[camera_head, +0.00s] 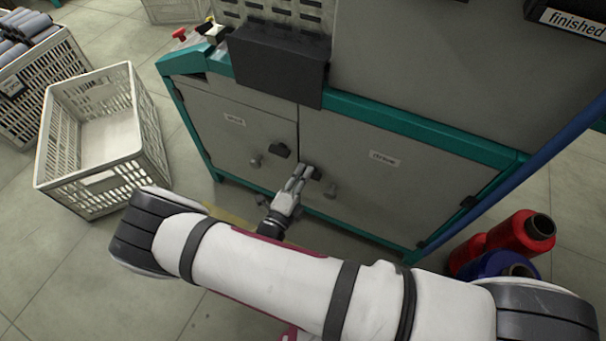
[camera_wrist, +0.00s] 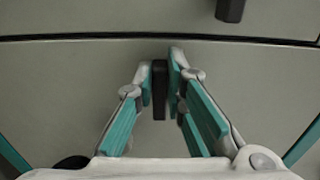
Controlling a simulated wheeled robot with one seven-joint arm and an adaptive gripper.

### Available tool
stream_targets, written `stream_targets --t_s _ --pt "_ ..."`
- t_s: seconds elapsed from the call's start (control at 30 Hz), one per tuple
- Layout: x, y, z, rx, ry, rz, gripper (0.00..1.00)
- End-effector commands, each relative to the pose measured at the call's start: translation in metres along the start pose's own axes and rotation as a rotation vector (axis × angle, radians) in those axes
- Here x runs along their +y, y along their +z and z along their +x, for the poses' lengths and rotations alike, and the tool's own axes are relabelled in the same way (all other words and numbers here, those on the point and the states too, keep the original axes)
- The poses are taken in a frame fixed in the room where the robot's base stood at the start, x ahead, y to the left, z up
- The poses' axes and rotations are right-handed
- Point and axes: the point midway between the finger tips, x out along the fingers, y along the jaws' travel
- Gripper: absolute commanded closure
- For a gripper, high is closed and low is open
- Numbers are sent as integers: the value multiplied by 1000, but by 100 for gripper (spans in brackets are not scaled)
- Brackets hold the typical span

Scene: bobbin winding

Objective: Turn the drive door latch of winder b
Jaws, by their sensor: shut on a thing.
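The winder's lower cabinet has two grey doors, a left door (camera_head: 225,135) and a wider right door (camera_head: 410,195). Each has a small label that I cannot read clearly. My gripper (camera_head: 303,171) is at the right door, just right of the seam. Its fingers are shut on a black door latch (camera_head: 317,173). In the wrist view the latch (camera_wrist: 159,88) stands upright between my fingertips (camera_wrist: 160,75). A second black latch (camera_head: 280,150) is on the left door across the seam, free of my gripper; it also shows in the wrist view (camera_wrist: 230,10).
Round knobs show on the left door (camera_head: 256,161) and right door (camera_head: 331,190). An empty white crate (camera_head: 150,135) stands left on the floor. Red spools (camera_head: 522,235) and a blue spool (camera_head: 490,265) stand right. A dark box (camera_head: 280,65) juts out above the doors.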

Motion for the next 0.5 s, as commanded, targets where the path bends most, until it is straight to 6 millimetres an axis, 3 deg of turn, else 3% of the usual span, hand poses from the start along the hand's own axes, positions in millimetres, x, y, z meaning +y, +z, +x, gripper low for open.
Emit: stream_targets --t_s 0.03,0.1,0.5 --pt "2 0 -1 -1 4 -2 82" --pt "1 0 0 -1 3 -2 68" --pt "1 0 -6 -1 2 0 68"
